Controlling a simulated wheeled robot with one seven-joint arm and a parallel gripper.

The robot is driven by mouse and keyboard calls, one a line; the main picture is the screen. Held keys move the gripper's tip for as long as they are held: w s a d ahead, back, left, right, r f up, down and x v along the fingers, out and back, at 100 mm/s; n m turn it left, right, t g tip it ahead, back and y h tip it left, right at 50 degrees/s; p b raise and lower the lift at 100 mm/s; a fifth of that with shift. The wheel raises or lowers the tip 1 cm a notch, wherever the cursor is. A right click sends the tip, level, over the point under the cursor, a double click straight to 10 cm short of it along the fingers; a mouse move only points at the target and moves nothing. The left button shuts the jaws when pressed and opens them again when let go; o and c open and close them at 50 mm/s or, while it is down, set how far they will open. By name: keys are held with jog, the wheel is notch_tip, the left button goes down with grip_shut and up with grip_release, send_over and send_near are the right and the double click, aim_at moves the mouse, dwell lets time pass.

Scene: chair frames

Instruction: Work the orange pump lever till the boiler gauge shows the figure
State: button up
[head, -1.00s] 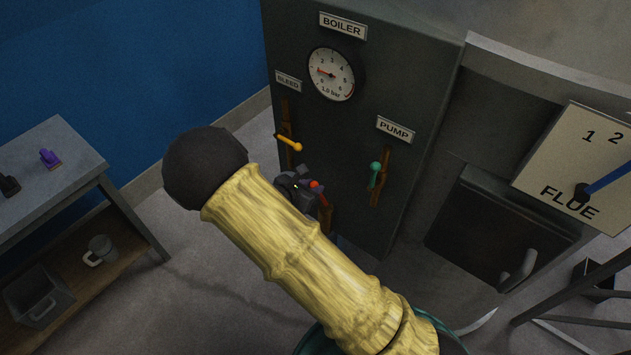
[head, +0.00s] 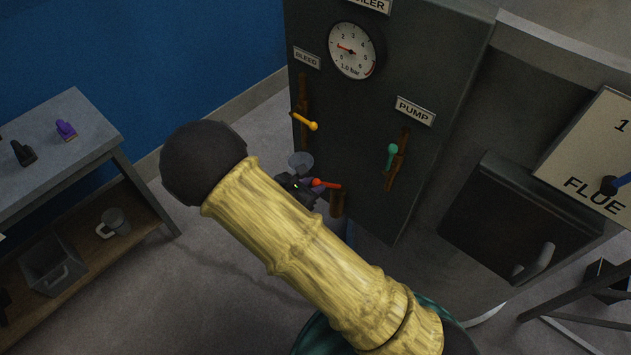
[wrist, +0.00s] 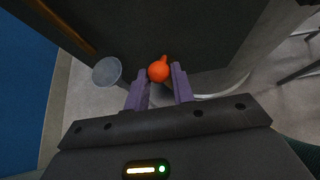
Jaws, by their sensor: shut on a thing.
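The orange lever (head: 329,184) sticks out low on the front of the dark boiler cabinet (head: 440,60). My gripper (head: 312,184) is shut on its knob, partly hidden by my arm in the head view. In the wrist view the round orange knob (wrist: 158,71) sits between the purple fingertips of my gripper (wrist: 160,80). The boiler gauge (head: 352,51) reads 1.0 bar, its needle pointing left near 1. The PUMP plate (head: 415,111) hangs above a green lever (head: 392,155).
A yellow lever (head: 304,121) sits below the BLEED plate (head: 307,58). A grey round vessel (head: 301,161) is beside my gripper. At right are the FLUE board (head: 595,150) and a dark door with a handle (head: 530,265). A bench (head: 85,150) stands at left.

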jog(key=shift+s+a+f+b, duration=0.45)
jog(key=shift+s+a+f, duration=0.25)
jog(key=shift+s+f, duration=0.3)
jog(key=shift+w+r, duration=0.1)
jog(key=shift+w, duration=0.1)
jog(key=w+d+r, duration=0.1)
jog(key=w+r, duration=0.1)
jog(key=w+d+r+p, duration=0.1)
jog(key=w+d+r, duration=0.1)
jog(key=shift+d, duration=0.15)
jog(key=shift+w+d, duration=0.1)
jog(key=shift+w, duration=0.1)
jog(key=shift+r, duration=0.1)
